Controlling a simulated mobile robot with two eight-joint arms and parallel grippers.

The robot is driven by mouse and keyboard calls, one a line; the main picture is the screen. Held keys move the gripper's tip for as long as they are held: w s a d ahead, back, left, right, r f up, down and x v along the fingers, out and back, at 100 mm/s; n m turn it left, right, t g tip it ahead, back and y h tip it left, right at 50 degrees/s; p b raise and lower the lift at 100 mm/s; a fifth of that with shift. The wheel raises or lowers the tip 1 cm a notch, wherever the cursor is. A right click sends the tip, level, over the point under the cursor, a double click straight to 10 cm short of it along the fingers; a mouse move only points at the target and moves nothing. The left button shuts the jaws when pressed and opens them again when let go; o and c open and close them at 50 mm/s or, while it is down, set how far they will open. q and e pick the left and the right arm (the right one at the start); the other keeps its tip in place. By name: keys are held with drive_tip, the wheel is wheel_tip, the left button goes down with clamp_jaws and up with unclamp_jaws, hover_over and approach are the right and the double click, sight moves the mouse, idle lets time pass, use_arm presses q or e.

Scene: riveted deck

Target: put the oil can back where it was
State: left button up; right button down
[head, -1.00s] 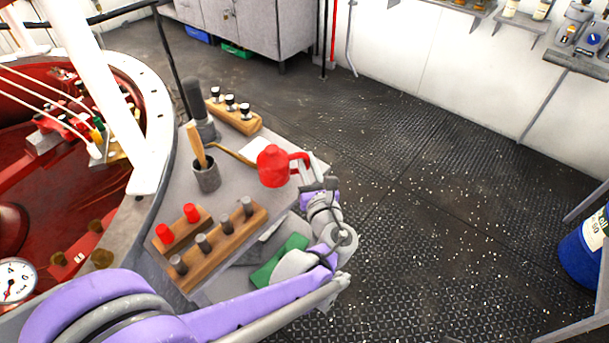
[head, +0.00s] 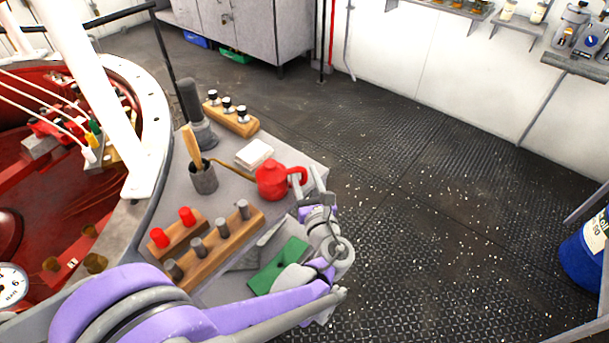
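The red oil can (head: 271,182) stands upright on the right part of the grey bench top (head: 228,201). Its thin brass spout points up and left, and its red handle faces right. My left gripper (head: 309,180) is at the handle side of the can, its pale fingers spread around or just beside the handle. It looks open, and whether a finger touches the handle is hard to tell. My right gripper is not in view.
Close by stand a cup with a wooden-handled tool (head: 203,178), a white pad (head: 254,154), a block with black-topped pegs (head: 232,118), a wooden peg rack (head: 217,247), a block with red knobs (head: 178,231) and a green piece (head: 280,265).

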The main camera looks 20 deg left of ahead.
use_arm(q)
drive_tip(key=shift+r, duration=0.15)
drive_tip(key=shift+s+d, duration=0.2)
drive_tip(key=v, duration=1.1)
drive_tip(key=shift+s+p, duration=0.2)
drive_tip(key=shift+p, duration=0.15)
drive_tip(key=shift+d, duration=0.1)
